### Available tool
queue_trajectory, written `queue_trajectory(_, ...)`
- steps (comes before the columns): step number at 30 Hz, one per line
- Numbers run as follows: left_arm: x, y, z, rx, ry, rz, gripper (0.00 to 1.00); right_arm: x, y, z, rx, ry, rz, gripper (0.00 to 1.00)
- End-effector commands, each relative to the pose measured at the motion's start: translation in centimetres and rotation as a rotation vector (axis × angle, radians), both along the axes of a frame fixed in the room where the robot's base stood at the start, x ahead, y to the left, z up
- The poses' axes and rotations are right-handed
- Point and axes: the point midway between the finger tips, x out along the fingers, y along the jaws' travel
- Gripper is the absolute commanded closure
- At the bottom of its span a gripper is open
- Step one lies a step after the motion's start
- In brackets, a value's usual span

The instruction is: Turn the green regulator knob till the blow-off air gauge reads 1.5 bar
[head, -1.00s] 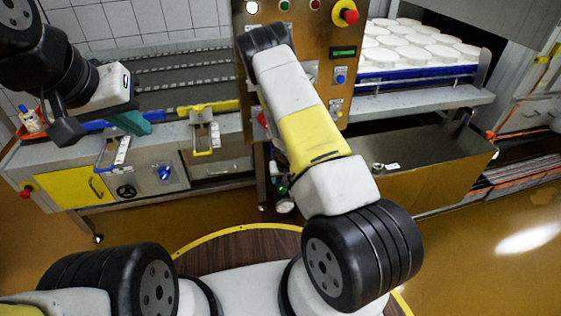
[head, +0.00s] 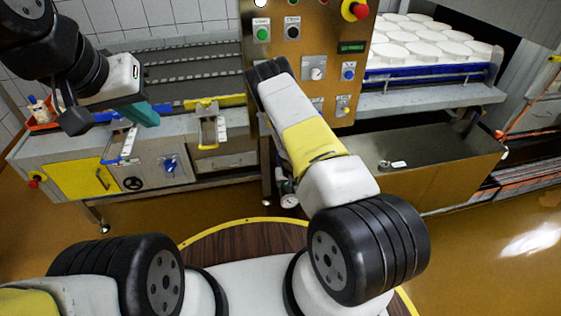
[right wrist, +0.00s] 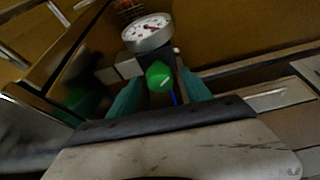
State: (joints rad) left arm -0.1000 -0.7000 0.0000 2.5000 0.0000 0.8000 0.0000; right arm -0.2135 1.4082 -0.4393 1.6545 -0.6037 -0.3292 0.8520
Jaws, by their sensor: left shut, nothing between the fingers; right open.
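The green regulator knob (right wrist: 159,76) shows in the right wrist view, just below the round white blow-off gauge (right wrist: 147,31). The gauge has a red needle, but its scale is too small and blurred to read. My right gripper (right wrist: 160,80) is open, with one teal finger on each side of the knob; I cannot tell whether they touch it. In the head view my right arm hides that gripper, and the small gauge (head: 289,200) shows beside the arm. My left gripper (head: 144,115) is shut and empty above the left bench.
A brown control panel (head: 317,100) with buttons and a red emergency stop (head: 355,10) stands behind my right arm. White moulds (head: 425,45) fill a rack at the right, above a metal tank (head: 430,165). The left bench (head: 75,150) carries a conveyor and clamps.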

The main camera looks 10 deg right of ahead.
Motion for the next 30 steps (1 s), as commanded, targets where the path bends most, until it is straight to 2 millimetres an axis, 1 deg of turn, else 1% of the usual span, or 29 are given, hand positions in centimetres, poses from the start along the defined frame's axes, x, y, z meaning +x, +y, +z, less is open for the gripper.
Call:
queue_trajectory(1, 0.0, 0.0, 0.0, 0.0, 0.0, 0.0, 1.0, 0.01, 0.0, 0.01, 0.0, 0.0, 0.0, 0.47)
queue_trajectory(5, 0.0, 0.0, 0.0, 0.0, 0.0, 0.0, 1.0, 0.0, 0.01, 0.03, 0.0, 0.0, 0.0, 0.72)
queue_trajectory(6, 0.0, 0.0, 0.0, 0.0, 0.0, 0.0, 1.0, 0.01, 0.01, 0.04, 0.0, 0.0, 0.0, 0.8)
queue_trajectory(8, 0.0, 0.0, 0.0, 0.0, 0.0, 0.0, 1.0, 0.01, 0.0, 0.04, 0.0, 0.0, 0.0, 0.92)
queue_trajectory(9, 0.0, 0.0, 0.0, 0.0, 0.0, 0.0, 1.0, 0.0, 0.0, 0.04, 0.0, 0.0, 0.0, 1.0)
queue_trajectory(14, 0.0, 0.0, 0.0, 0.0, 0.0, 0.0, 1.0, 0.01, -0.01, 0.06, -0.001, 0.0, 0.004, 1.0)
queue_trajectory(20, 0.0, 0.0, 0.0, 0.0, 0.0, 0.0, 1.0, 0.04, -0.1, 0.1, 0.0, -0.001, 0.049, 1.0)
queue_trajectory(26, 0.0, 0.0, 0.0, 0.0, 0.0, 0.0, 1.0, 0.06, -0.26, 0.12, 0.002, -0.001, 0.164, 1.0)
queue_trajectory(30, 0.0, 0.0, 0.0, 0.0, 0.0, 0.0, 1.0, 0.15, -0.41, 0.17, 0.003, -0.004, 0.284, 1.0)
